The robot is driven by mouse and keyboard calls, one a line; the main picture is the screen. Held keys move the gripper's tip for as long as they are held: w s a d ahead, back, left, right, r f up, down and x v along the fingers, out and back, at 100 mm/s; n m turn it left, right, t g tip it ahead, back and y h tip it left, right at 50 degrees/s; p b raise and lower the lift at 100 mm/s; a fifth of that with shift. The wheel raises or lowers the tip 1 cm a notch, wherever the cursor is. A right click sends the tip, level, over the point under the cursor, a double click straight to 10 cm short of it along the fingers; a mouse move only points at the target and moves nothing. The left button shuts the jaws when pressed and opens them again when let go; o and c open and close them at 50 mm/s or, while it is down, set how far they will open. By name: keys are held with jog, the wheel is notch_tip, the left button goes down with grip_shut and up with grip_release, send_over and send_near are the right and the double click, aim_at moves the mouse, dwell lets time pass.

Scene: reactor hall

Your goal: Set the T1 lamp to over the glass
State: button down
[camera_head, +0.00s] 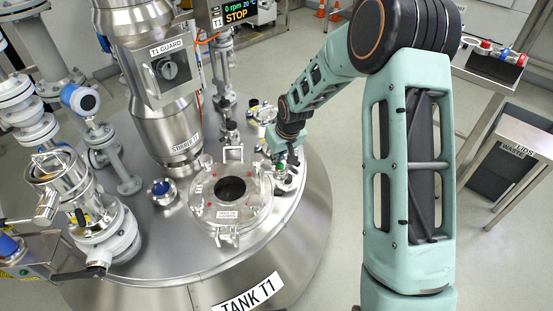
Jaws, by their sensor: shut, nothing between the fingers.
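My gripper (283,158) is at the right side of the tank top, pointing down, with its fingers small and partly hidden by its own links. It is shut and empty. Just under it is a small fitting (286,180) with a green part on top; I cannot tell whether the gripper touches it. A short round port (259,117) with a dark and yellow top stands behind the gripper. No lamp label is readable, so I cannot tell which of these fittings is the T1 lamp or the glass.
A clamped round hatch (211,212) with a dark centre lies left of my gripper on tank T1 (165,265). The T1 guard box (168,70) and stirrer column (175,125) rise behind. Valves and pipes (85,210) crowd the left. A waste stand (510,150) is at right.

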aim_at(277, 170)
jog(key=shift+s+f, duration=0.1)
jog(key=shift+s, duration=0.05)
jog(key=m+b, duration=0.1)
jog(key=s+m+h+b, duration=0.1)
jog(key=m+b, duration=0.1)
jog(key=shift+s+d+f, duration=0.1)
jog(key=shift+s, duration=0.15)
jog(key=s+m+h, duration=0.1)
jog(key=m, duration=0.1)
jog(key=s+m, duration=0.1)
jog(key=m, duration=0.1)
jog(key=shift+r+m+h+b, duration=0.2)
jog(key=shift+m+h+b, duration=0.1)
jog(key=shift+m+h, duration=0.1)
jog(key=m+p, duration=0.1)
jog(key=s+a+m+h+p, duration=0.1)
jog(key=m, duration=0.1)
jog(key=shift+s+r+m, duration=0.15)
jog(key=shift+s+m, duration=0.1)
jog(key=shift+m, duration=0.05)
jog(key=w+a+m+g+p, duration=0.1)
jog(key=a+m+g+p, duration=0.4)
jog(key=m, duration=1.6)
jog(key=shift+a+f+g+h, duration=0.2)
jog(key=shift+a+g+h, duration=0.35)
jog(key=shift+a, duration=1.55)
